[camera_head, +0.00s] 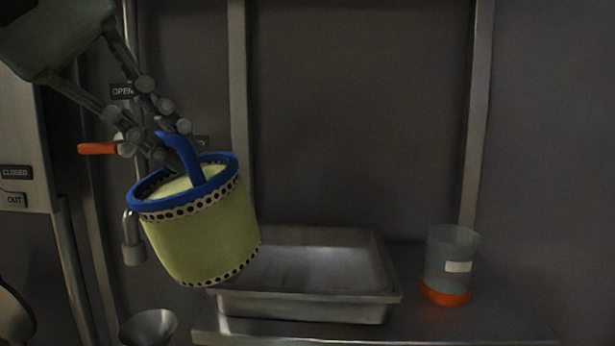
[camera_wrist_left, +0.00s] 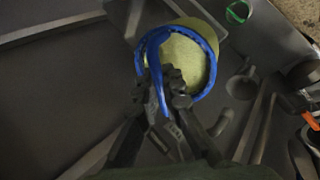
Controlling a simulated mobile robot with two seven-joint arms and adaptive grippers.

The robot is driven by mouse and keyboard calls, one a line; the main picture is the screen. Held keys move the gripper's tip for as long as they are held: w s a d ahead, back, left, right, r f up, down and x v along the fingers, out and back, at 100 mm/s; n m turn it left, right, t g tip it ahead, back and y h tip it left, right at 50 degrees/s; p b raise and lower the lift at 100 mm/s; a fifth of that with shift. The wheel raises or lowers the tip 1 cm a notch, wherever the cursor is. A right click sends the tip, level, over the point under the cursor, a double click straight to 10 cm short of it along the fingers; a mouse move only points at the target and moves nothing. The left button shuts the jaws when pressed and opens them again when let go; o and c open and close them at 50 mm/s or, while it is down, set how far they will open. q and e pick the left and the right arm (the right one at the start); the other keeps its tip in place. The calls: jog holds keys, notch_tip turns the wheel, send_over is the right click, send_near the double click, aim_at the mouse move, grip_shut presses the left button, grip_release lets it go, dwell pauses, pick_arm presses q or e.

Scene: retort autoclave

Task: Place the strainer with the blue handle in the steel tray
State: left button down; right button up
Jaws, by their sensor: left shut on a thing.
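The strainer (camera_head: 205,238) is a yellow-green perforated basket with a blue rim and a blue handle. My left gripper (camera_head: 172,145) is shut on the blue handle and holds the strainer tilted in the air. The strainer also shows in the left wrist view (camera_wrist_left: 187,58), with the handle between the fingers (camera_wrist_left: 160,95). The steel tray (camera_head: 345,308) stands on a ledge, to the right of the strainer in the head view. The strainer overlaps the tray's left end there. The inside of the tray that shows is bare. My right gripper is not in view.
A clear container with an orange base (camera_head: 450,262) stands right of the tray. A metal funnel (camera_head: 148,326) is at the lower left. An orange lever (camera_head: 98,149), a padlock (camera_head: 133,252) and a panel with signs (camera_head: 22,150) are at the left.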

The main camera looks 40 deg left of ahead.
pick_arm(q)
jog(key=w+d+f+g+p, duration=0.1)
jog(key=w+d+f+p, duration=0.1)
jog(key=w, duration=0.6)
jog(key=w+d+f+g+y+p, duration=0.1)
jog(key=w+f, duration=0.3)
jog(key=w, duration=0.4)
jog(key=shift+d+f+g+p, duration=0.35)
jog(key=shift+d+g, duration=0.1)
jog(key=shift+g, duration=0.25)
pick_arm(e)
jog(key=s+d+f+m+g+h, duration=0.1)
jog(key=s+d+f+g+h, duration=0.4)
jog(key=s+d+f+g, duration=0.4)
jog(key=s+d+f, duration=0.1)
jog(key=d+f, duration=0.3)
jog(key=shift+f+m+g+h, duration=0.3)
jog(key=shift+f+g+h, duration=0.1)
pick_arm(q)
jog(key=shift+w, duration=0.1)
jog(key=shift+f, duration=0.15)
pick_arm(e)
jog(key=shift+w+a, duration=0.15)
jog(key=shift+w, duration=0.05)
